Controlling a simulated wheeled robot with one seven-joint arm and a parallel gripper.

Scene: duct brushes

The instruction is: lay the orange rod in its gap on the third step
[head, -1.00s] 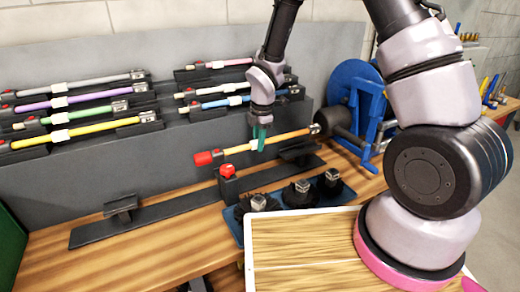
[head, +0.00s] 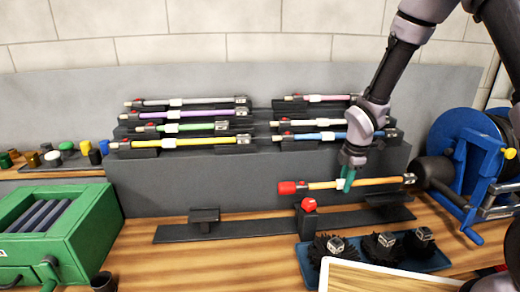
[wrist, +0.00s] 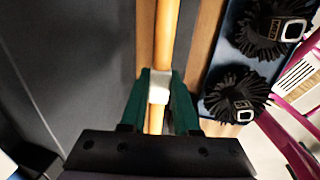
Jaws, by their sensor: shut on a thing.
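The orange rod (head: 325,185) has a red cap at its left end, a pale band mid-length and a dark fitting at its right end. My gripper (head: 346,182) is shut on it near the band. It is level, in front of the stepped rack's (head: 240,180) plain front face. The wrist view shows the rod (wrist: 164,40) between my green fingers (wrist: 161,98), with the white band between the tips. On the rack's right half, the pink rod (head: 318,97) is on the top step; a gap (head: 312,111) shows between it and the pale rod (head: 312,122) below.
A blue rod (head: 315,136) lies lowest right; grey, purple, green and yellow rods fill the left half. A black stand (head: 250,229) with a red knob (head: 308,204) is below. A blue tray of brushes (head: 310,270) and a blue reel (head: 465,150) are near.

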